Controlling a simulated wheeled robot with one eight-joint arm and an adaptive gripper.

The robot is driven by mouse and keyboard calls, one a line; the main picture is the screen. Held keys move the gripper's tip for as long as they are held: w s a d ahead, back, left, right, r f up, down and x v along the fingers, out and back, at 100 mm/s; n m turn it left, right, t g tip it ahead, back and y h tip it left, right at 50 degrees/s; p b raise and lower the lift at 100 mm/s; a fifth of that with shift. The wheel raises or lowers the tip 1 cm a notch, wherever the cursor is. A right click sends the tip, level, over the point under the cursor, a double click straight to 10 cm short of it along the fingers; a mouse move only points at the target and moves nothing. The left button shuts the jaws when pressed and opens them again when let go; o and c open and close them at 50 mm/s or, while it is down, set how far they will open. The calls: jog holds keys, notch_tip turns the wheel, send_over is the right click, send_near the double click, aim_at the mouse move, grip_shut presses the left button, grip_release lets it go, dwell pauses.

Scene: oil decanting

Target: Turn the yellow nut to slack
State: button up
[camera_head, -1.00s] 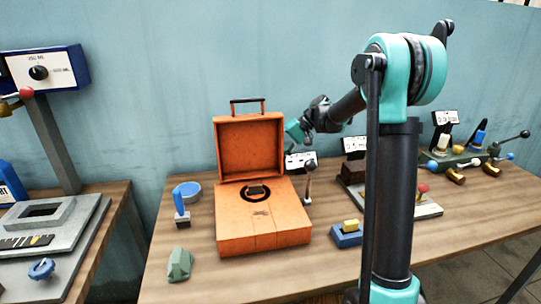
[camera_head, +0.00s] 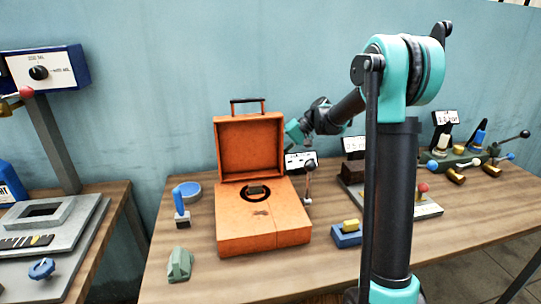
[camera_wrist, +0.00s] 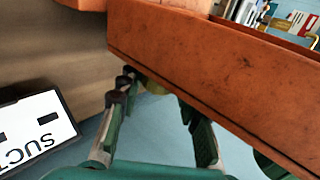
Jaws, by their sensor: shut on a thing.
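My gripper (camera_wrist: 158,98) is at the orange case's open lid (camera_head: 250,147), at its right side. In the wrist view its two dark fingers straddle a small dull yellow piece (camera_wrist: 155,87), which looks like the yellow nut. Only part of that piece shows beside the orange wall (camera_wrist: 225,80), and its contact with the fingers is partly hidden. In the head view the fingertips and nut are hidden behind the lid; only the teal and black wrist shows.
The orange case base (camera_head: 262,225) stands on the wooden table. A lever with a dark knob (camera_head: 309,168) stands at its right. White label cards (camera_head: 299,162) stand behind, one reading "SUCT" (camera_wrist: 38,125) in the wrist view. A blue block with a yellow top (camera_head: 347,235) lies front right.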

jog(key=y, duration=0.3)
jog(key=shift+w+d+f+g+y, duration=0.1)
jog(key=shift+d+f+g+y, duration=0.05)
jog(key=shift+f+g+y, duration=0.2)
jog(key=shift+g+y, duration=0.35)
jog(key=shift+y, duration=1.2)
jog(key=o, duration=1.2)
jog(key=shift+c, duration=0.2)
jog(key=v, duration=0.7)
jog(key=shift+d, duration=0.3)
jog(key=shift+f, duration=0.15)
